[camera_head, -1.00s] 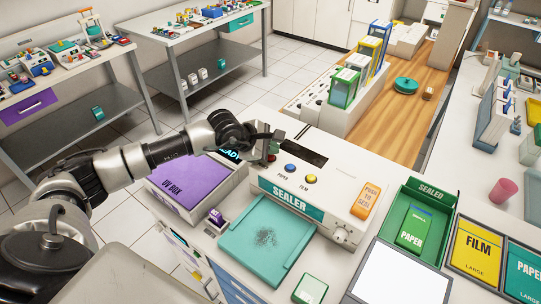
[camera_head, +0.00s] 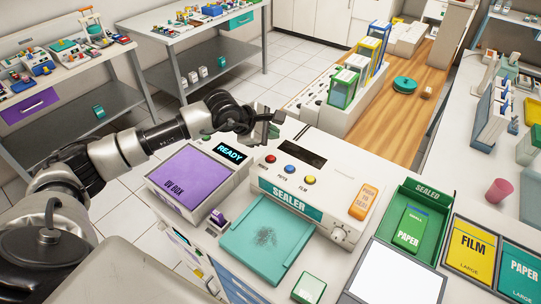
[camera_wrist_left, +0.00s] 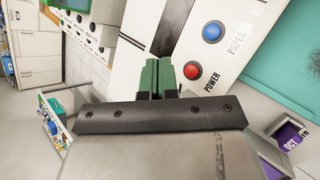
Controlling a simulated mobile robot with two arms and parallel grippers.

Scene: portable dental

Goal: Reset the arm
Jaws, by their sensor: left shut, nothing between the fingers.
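My left arm comes in from the left in the head view. Its gripper (camera_head: 272,124) is over the back left corner of the white sealer (camera_head: 318,184), above the red button (camera_head: 270,159). In the left wrist view the green fingertips (camera_wrist_left: 166,76) are together with nothing between them. The red power button (camera_wrist_left: 192,70) and blue button (camera_wrist_left: 212,32) show just past the fingers, apart from them. My right gripper is not in view.
The UV box (camera_head: 190,178) with a purple lid and a lit READY screen stands left of the sealer. A teal tray (camera_head: 262,268) is in front. A green SEALED bin (camera_head: 420,215) and FILM bin (camera_head: 472,249) are at right.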

